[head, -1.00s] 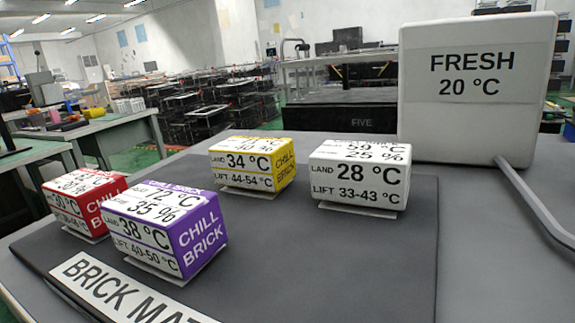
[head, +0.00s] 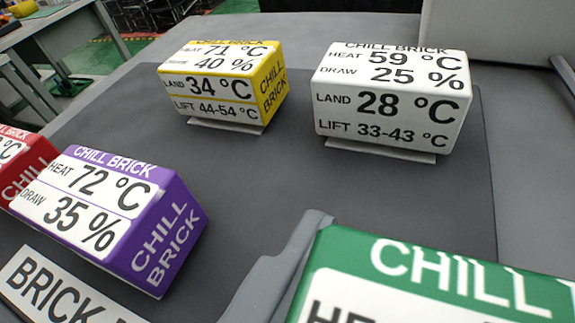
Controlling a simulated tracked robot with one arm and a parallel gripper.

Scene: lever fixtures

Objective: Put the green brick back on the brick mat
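The green brick (head: 440,280), marked CHILL, is large and close at the bottom right of the head view, cut off by the frame edge. One grey finger of my gripper (head: 290,262) lies along its left side; the other finger is out of view. The brick looks held, above the dark brick mat (head: 300,180). The mat carries a white name strip (head: 62,290) at the bottom left. Bare mat shows in the middle, left of the green brick and below the yellow and white bricks. The mat area behind the green brick is hidden.
On the mat stand a purple brick (head: 125,215) at left, a red brick (head: 25,170) cut off at the left edge, a yellow brick (head: 222,85) at the back and a white brick (head: 390,100) at back right. A white box (head: 510,35) stands beyond the mat.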

